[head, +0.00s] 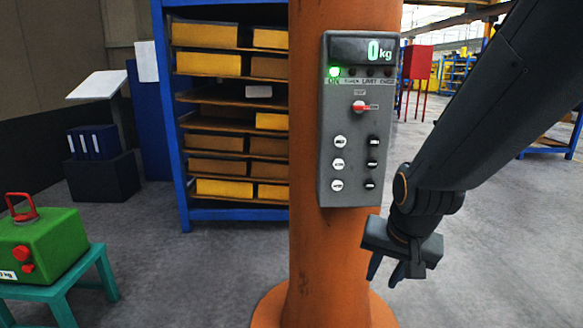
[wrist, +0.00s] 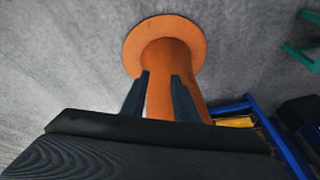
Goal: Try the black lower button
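A grey control panel (head: 327,150) is fixed to an orange column (head: 318,262). Its display (head: 363,51) reads 0 kg, and a green lamp (head: 334,71) glows below it. Under a red switch (head: 361,106) are a column of white round buttons and a column of black ones. The lowest black button (head: 370,184) sits at the panel's lower right, beside the lowest white button (head: 337,185). My gripper (head: 385,274) points down, below and right of the panel, apart from it. In the wrist view its fingers (wrist: 158,80) are spread and empty, with the column beyond them.
A green block with a red handle (head: 40,243) stands on a teal stool (head: 75,283) at the left. A blue shelf (head: 178,130) with yellow bins stands behind the column. The column's round base (wrist: 140,30) spreads on the floor.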

